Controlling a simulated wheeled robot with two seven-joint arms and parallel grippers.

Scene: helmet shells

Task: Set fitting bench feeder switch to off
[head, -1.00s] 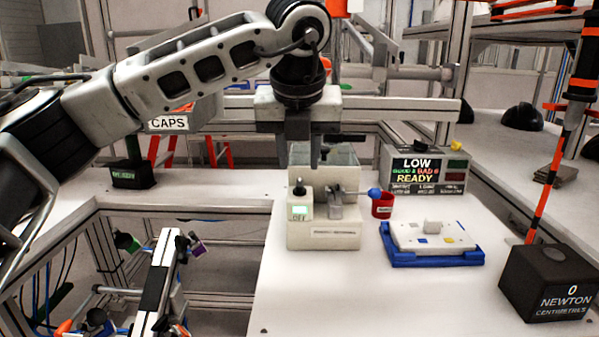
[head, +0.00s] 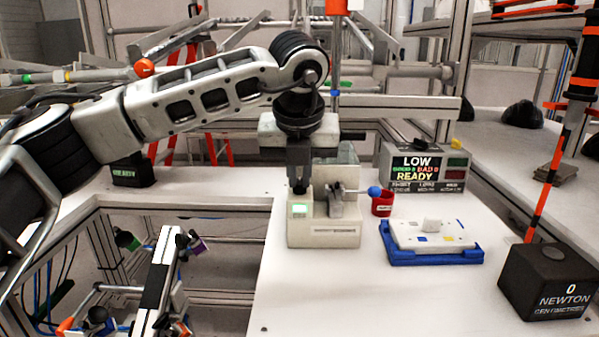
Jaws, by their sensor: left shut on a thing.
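The writing on the panel is too small to read now. My left gripper (head: 298,188) points down just above that panel, its fingers close together. It is shut on the feeder's small switch, which the fingers hide, so I cannot tell the switch's position. A lever with a blue ball (head: 374,191) sticks out at the feeder's right.
A red cup (head: 382,206) stands just right of the feeder. Further right are a blue tray (head: 436,259) with a white block, a display box (head: 428,170) reading LOW and READY, and a black torque meter (head: 547,282). The front of the bench is clear.

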